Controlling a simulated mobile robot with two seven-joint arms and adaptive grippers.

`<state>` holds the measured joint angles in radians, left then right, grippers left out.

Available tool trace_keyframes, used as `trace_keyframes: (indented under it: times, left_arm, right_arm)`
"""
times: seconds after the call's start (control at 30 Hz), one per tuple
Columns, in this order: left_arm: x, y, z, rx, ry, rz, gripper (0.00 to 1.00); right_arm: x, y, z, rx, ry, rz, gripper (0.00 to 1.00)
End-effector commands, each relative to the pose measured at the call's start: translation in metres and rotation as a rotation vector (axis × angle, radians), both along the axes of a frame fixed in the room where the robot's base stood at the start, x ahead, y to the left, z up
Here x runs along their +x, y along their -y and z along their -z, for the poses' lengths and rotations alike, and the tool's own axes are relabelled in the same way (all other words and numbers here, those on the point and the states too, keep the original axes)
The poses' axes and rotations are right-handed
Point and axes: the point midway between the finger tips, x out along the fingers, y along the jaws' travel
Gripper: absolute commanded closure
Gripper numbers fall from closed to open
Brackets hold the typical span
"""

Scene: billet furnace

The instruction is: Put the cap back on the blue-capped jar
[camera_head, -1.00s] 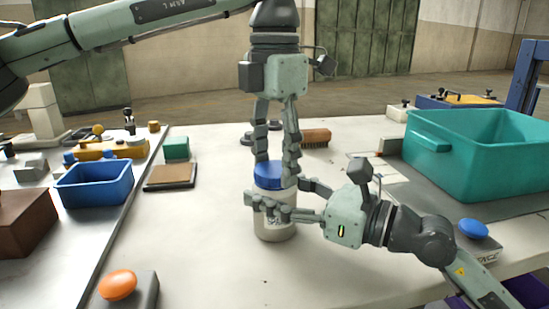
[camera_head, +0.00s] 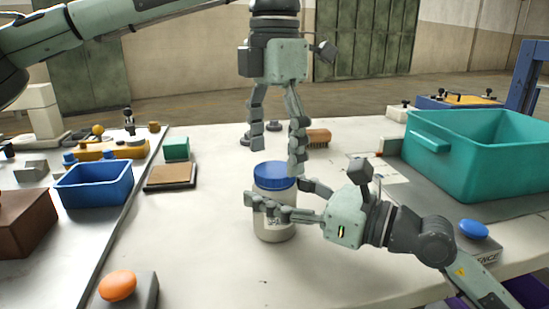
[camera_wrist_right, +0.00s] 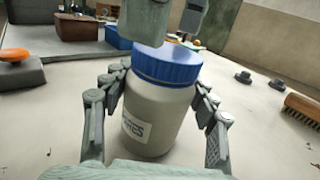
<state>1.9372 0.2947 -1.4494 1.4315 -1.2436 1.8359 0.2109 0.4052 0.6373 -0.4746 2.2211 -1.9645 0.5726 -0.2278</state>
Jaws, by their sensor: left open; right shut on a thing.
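The jar (camera_head: 275,226) is whitish with a dark-printed label and stands upright on the white table. Its blue cap (camera_head: 274,174) sits on top of the jar and looks level. In the right wrist view the jar (camera_wrist_right: 157,110) is between my right fingers, with the cap (camera_wrist_right: 167,66) on its mouth. My right gripper (camera_head: 272,211) is shut on the jar's body from the right. My left gripper (camera_head: 275,160) is open above the cap, fingers pointing down, with its fingertips spread apart and clear of the cap's sides.
A teal crate (camera_head: 480,185) stands at the right, near a blue button (camera_head: 473,229). An orange button (camera_head: 117,285) is at the front left. A blue bin (camera_head: 92,193) and a brown pad (camera_head: 170,178) lie left of the jar. A brush (camera_head: 318,137) lies behind it.

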Motion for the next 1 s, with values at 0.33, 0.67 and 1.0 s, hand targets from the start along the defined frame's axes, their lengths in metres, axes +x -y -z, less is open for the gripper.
trace_keyframes:
  times: [0.33,0.67,1.0]
  left_arm:
    - [0.0,0.001,-0.074,-0.001,0.002,-0.001,0.22]
    - [0.0,0.0,-0.101,0.0,0.0,0.0,0.22]
    - [0.0,0.0,-0.102,0.0,0.0,0.0,0.22]
  right_arm:
    - [0.0,0.0,0.0,0.001,-0.001,0.0,1.0]
    - [0.0,0.0,0.0,0.001,-0.001,0.0,1.0]
    - [0.0,0.0,0.0,0.001,-0.001,0.0,0.29]
